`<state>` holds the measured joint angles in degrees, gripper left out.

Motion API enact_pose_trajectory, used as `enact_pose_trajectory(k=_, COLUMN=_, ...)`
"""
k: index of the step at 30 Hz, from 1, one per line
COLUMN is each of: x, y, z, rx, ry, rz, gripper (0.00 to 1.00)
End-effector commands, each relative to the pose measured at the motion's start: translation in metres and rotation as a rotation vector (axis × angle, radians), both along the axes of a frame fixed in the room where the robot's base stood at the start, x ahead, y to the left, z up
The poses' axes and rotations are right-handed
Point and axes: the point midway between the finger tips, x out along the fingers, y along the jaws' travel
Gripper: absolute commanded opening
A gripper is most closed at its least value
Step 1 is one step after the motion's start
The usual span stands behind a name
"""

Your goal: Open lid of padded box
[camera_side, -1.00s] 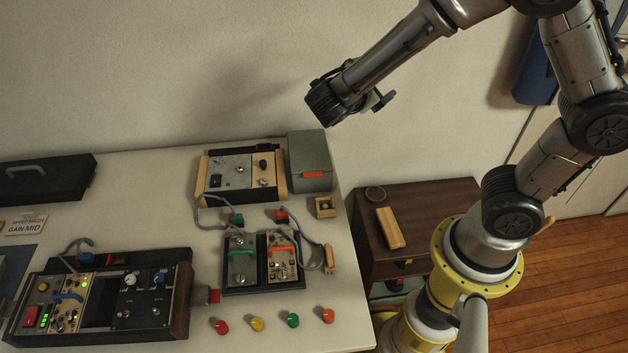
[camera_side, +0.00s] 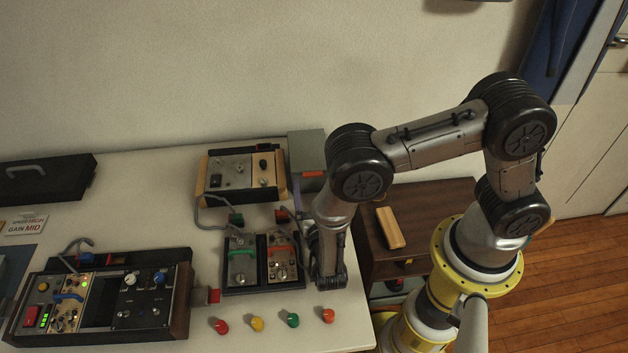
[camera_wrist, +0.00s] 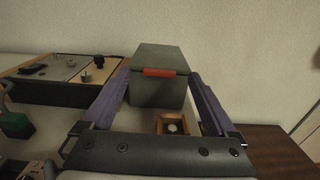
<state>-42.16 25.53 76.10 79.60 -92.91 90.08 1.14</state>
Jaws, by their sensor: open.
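The padded box is a grey box (camera_side: 306,146) at the back right of the table, with its lid (camera_wrist: 158,57) shut. A red-orange tab (camera_wrist: 160,72) sits at the front edge of the lid. In the side view my arm covers part of the box's right side. In the wrist view my gripper (camera_wrist: 161,82) is open, its two purple fingers pointing toward the box, with the box front showing between them. Nothing is held. Whether the fingertips touch the box cannot be told; in the side view the fingers are mostly hidden by my arm.
A small wooden tray (camera_wrist: 160,125) with a round piece lies in front of the box. A wood-sided control panel (camera_side: 240,172) stands just left of it. Two modules (camera_side: 262,262) and several coloured knobs lie nearer. A brown cabinet (camera_side: 425,205) stands right of the table.

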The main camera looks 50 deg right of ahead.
Motion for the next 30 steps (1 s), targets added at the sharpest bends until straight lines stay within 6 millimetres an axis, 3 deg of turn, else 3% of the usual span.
enact_pose_trajectory(k=2, x=-0.001, y=-0.001, z=-0.013, rx=-0.001, ry=0.001, rz=-0.001, gripper=0.93)
enact_pose_trajectory(k=9, x=0.018, y=-0.019, z=-0.009, rx=0.001, ry=-0.001, rz=-0.004, gripper=0.93)
enact_pose_trajectory(k=20, x=0.021, y=-0.022, z=-0.009, rx=0.001, ry=-0.001, rz=-0.001, gripper=0.93)
enact_pose_trajectory(k=30, x=0.021, y=-0.021, z=-0.009, rx=0.001, ry=-0.001, rz=-0.001, gripper=0.33)
